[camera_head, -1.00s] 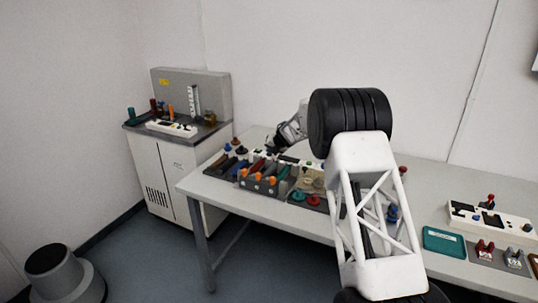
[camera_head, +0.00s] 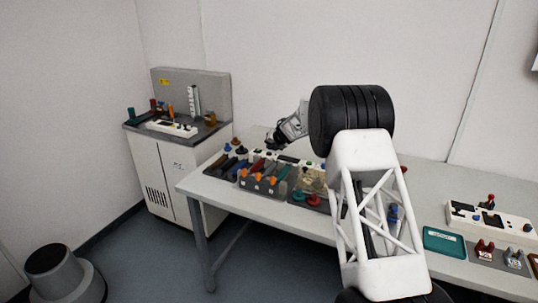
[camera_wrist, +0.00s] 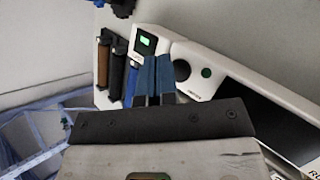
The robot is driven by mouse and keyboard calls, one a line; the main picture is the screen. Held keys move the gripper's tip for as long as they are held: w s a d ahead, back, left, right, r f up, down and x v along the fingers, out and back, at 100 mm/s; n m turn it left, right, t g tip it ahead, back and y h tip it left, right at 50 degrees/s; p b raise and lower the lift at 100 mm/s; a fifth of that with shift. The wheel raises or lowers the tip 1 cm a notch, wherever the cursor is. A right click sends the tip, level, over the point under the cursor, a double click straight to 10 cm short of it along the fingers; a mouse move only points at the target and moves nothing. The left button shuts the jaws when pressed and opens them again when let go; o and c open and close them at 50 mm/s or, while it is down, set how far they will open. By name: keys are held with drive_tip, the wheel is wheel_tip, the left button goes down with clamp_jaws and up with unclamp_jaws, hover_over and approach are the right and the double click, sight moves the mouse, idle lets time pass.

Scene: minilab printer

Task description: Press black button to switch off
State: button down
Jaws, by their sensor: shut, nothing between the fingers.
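A white device panel (camera_wrist: 198,52) lies under my gripper in the wrist view. A round black button (camera_wrist: 181,70) sits on it, just right of my fingertips, with a small green button (camera_wrist: 206,72) further right. My gripper (camera_wrist: 157,62) is shut and empty, its blue-grey fingers pointing at the panel left of the black button. I cannot tell whether the fingertips touch the panel. In the head view my gripper (camera_head: 274,143) is small, over the back of the bench, and the button cannot be made out there.
A small green-lit display (camera_wrist: 145,41) is beyond the fingertips and a dark screen (camera_wrist: 252,112) is at the right. Several handled tools, including an orange-handled one (camera_head: 257,177), stand on the white bench (camera_head: 235,201). A teal tray (camera_head: 444,241) lies to the right.

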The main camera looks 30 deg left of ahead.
sight(270, 153)
drive_tip(key=shift+r, duration=0.15)
drive_tip(key=shift+r, duration=2.35)
